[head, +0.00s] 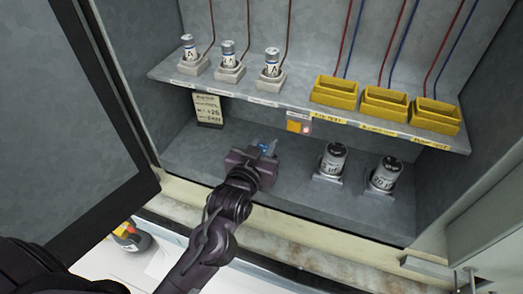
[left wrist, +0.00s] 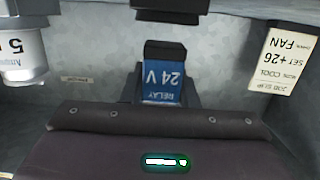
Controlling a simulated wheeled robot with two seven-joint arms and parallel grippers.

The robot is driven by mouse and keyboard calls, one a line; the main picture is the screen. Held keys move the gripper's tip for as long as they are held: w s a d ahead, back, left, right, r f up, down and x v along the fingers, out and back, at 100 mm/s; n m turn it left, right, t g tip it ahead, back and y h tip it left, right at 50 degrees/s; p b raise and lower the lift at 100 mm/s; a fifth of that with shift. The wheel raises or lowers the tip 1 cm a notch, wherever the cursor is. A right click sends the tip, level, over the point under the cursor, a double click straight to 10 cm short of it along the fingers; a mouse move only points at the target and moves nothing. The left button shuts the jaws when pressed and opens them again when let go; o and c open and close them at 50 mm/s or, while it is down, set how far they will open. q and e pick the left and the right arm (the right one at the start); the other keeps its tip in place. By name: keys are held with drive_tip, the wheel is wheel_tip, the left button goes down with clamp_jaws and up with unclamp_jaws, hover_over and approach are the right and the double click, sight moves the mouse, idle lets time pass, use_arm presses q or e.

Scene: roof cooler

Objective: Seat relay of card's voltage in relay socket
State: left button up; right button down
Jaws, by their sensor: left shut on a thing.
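My left gripper (head: 266,152) is inside the cabinet, low under the shelf, and is shut on a relay. The relay (left wrist: 163,75) is dark with a blue label reading "24 V RELAY", upside down in the left wrist view; a bit of its blue (head: 268,146) shows in the head view. The card (head: 208,110) hangs below the shelf at left; in the left wrist view (left wrist: 286,62) its "SET +26" and "FAN" lines read, but I cannot make out a voltage. Three yellow boxes (head: 335,92) with wires stand on the shelf at right; I cannot tell whether one is the relay socket. My right gripper is not in view.
Several labels line the shelf edge (head: 250,97). Fuse-like cylinders (head: 228,55) stand in holders on its left. An orange square with a red lamp (head: 298,126) sits below it. Two grey cans (head: 333,160) stand on the cabinet floor at right. An open door (head: 70,120) is at left.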

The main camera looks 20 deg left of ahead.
use_arm(q)
drive_tip(key=shift+w+f, duration=0.1)
drive_tip(key=shift+w, duration=0.35)
drive_tip(key=shift+w+f+b, duration=0.15)
drive_tip(key=shift+w+b, duration=0.45)
drive_tip(key=shift+w, duration=0.15)
drive_tip(key=shift+f, duration=0.55)
drive_tip(key=shift+s+f+b, duration=0.1)
drive_tip(key=shift+f+b, duration=0.3)
drive_tip(key=shift+f, duration=0.05)
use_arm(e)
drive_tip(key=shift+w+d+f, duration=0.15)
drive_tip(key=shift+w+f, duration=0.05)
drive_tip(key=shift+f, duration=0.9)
use_arm(q)
drive_tip(key=shift+s+p, duration=0.1)
drive_tip(key=shift+p, duration=0.25)
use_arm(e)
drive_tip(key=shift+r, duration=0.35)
use_arm(q)
drive_tip(key=shift+f, duration=0.3)
drive_tip(key=o, duration=1.1)
